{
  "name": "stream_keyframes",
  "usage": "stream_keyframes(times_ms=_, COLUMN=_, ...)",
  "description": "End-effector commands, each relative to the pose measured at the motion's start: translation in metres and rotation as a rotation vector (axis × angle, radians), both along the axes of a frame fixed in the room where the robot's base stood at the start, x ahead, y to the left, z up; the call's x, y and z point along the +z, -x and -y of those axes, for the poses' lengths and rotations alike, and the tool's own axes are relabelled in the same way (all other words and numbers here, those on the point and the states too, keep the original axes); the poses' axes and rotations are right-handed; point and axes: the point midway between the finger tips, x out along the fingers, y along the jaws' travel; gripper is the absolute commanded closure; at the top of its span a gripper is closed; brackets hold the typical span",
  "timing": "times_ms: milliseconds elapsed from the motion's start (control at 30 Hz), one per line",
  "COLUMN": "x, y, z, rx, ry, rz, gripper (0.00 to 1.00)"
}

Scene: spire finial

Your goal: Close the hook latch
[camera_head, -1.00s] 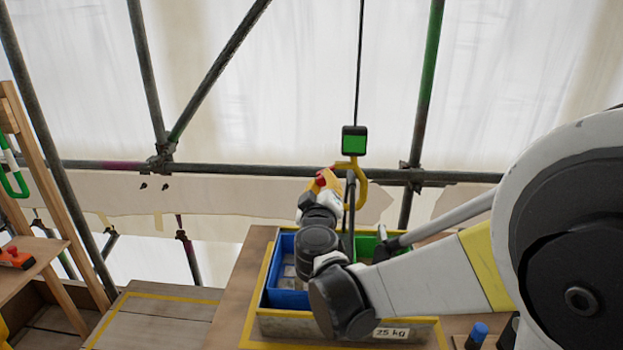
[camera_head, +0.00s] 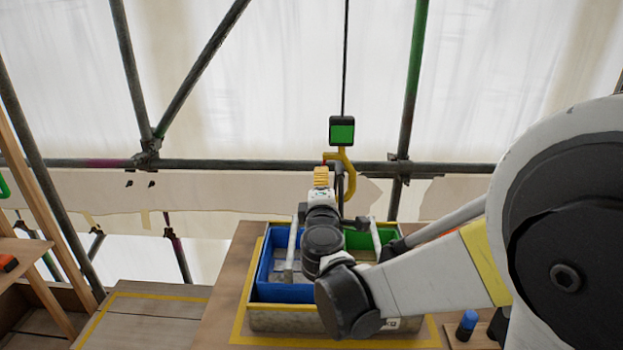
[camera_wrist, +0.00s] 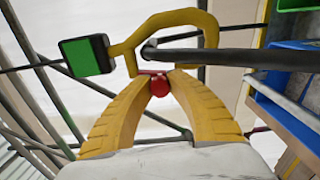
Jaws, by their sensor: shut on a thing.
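The yellow hook (camera_head: 349,172) hangs from a black block with a green face (camera_head: 342,131) on a thin cable. In the wrist view the hook (camera_wrist: 212,28) curves around a dark bar (camera_wrist: 235,57), which passes through its opening. The red latch knob (camera_wrist: 159,87) is between the yellow fingertips of my gripper (camera_wrist: 158,80), which is shut on it. A thin reddish strip shows just above the knob, at the hook's opening. I cannot tell whether the latch spans the opening fully. In the head view my gripper (camera_head: 321,176) is left of the hook and partly hides it.
Below stands a grey tray (camera_head: 270,321) holding a blue bin (camera_head: 283,293) and a green bin (camera_head: 358,240), on a wooden surface with yellow edging. Scaffold poles (camera_head: 414,80) stand behind. A blue-capped object (camera_head: 467,322) stands at the right.

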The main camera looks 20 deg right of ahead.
Motion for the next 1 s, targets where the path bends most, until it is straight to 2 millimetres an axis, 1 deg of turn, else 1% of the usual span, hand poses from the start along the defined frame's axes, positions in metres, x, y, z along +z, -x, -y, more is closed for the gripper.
stream_keyframes(times_ms=200, x=-0.0003, y=0.0016, z=0.0051, rx=-0.002, ry=0.116, rz=-0.038, gripper=1.00)
stream_keyframes(times_ms=400, x=-0.0002, y=0.0023, z=0.0075, rx=-0.001, ry=0.178, rz=-0.058, gripper=1.00)
stream_keyframes(times_ms=967, x=0.0000, y=0.0026, z=0.0089, rx=-0.002, ry=0.205, rz=-0.066, gripper=1.00)
stream_keyframes(times_ms=1000, x=0.0000, y=0.0026, z=0.0089, rx=-0.003, ry=0.205, rz=-0.066, gripper=0.69)
